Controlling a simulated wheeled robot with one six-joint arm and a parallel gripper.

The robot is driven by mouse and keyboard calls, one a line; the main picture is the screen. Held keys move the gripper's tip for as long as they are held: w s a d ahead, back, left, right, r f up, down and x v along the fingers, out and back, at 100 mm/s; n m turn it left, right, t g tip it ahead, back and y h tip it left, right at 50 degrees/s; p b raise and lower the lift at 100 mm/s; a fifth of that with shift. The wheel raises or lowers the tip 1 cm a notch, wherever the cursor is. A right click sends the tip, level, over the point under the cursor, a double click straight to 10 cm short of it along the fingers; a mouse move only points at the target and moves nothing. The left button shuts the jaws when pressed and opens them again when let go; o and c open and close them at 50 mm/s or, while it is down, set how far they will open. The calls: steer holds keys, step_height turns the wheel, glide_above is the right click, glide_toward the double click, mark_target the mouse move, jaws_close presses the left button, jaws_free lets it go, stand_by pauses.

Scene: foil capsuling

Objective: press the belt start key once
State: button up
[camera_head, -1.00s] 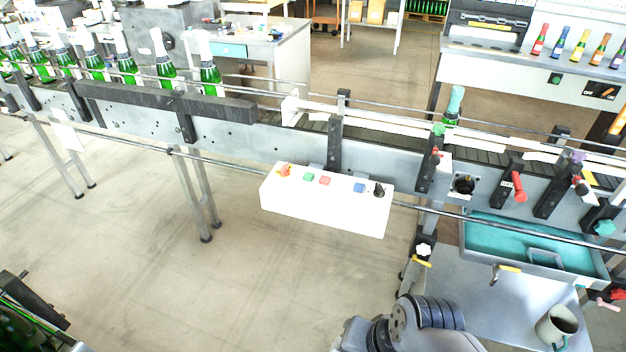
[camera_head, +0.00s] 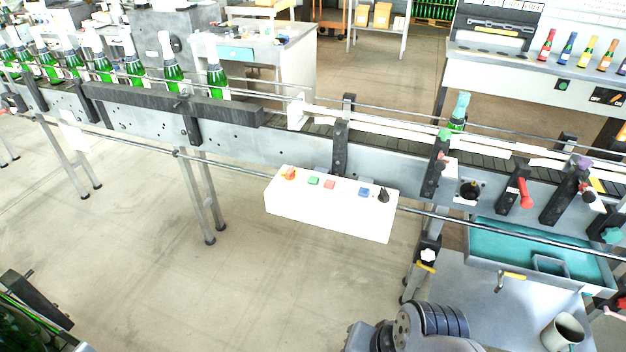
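A white control box (camera_head: 330,213) is fixed to the front of the conveyor, in the middle of the head view. Its top carries an orange-red knob (camera_head: 289,174), a green key (camera_head: 313,181), a red key (camera_head: 330,184), a blue key (camera_head: 364,192) and a black knob (camera_head: 384,195). I cannot read any labels on the keys. The belt (camera_head: 400,142) runs behind the box. Part of my arm shows at the bottom, right of centre, below the box and apart from it. My gripper is not in view.
Green bottles (camera_head: 172,77) stand in a row on the belt at left; one with a teal top (camera_head: 458,112) stands farther right. A teal tray (camera_head: 530,250) and a grey mug (camera_head: 562,332) are at lower right. The floor (camera_head: 200,290) before the box is clear.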

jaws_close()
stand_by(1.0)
